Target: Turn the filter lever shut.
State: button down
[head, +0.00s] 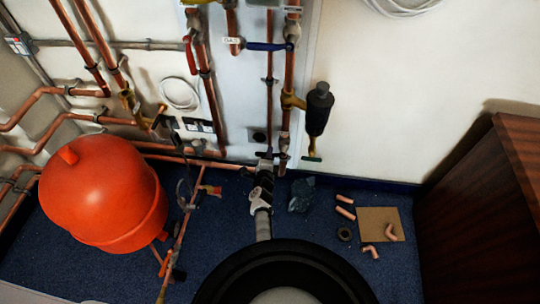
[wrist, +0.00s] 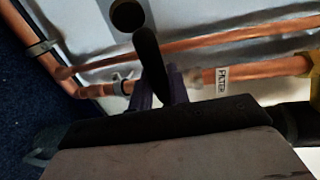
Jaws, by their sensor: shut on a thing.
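The filter lever (wrist: 148,48) is a dark, round-ended handle. In the wrist view it stands up between the purple-tinted fingertips of my gripper (wrist: 159,92), roughly across the copper pipe behind it. The gripper is shut on it. In the head view my gripper (head: 265,163) is at the foot of the white board, by the right-hand upright pipe (head: 286,130). There the lever is small and partly hidden by the gripper. The valve body is mostly hidden by my gripper.
A red lever (head: 190,56) and a blue lever (head: 266,46) are higher on the pipes. A black cylinder (head: 318,108) hangs at right, with a green handle (head: 312,158) below. An orange tank (head: 100,190) stands left. Loose fittings and cardboard (head: 377,218) lie on the blue floor.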

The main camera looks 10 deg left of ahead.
jog(key=shift+w+r, duration=0.1)
jog(key=shift+r, duration=0.15)
jog(key=c, duration=1.4)
grip_release()
jog(key=s+r+p, duration=0.2)
jog(key=s+p, duration=0.5)
jog(key=s, duration=0.6)
jog(key=shift+s, duration=0.35)
jog(key=shift+s, duration=0.1)
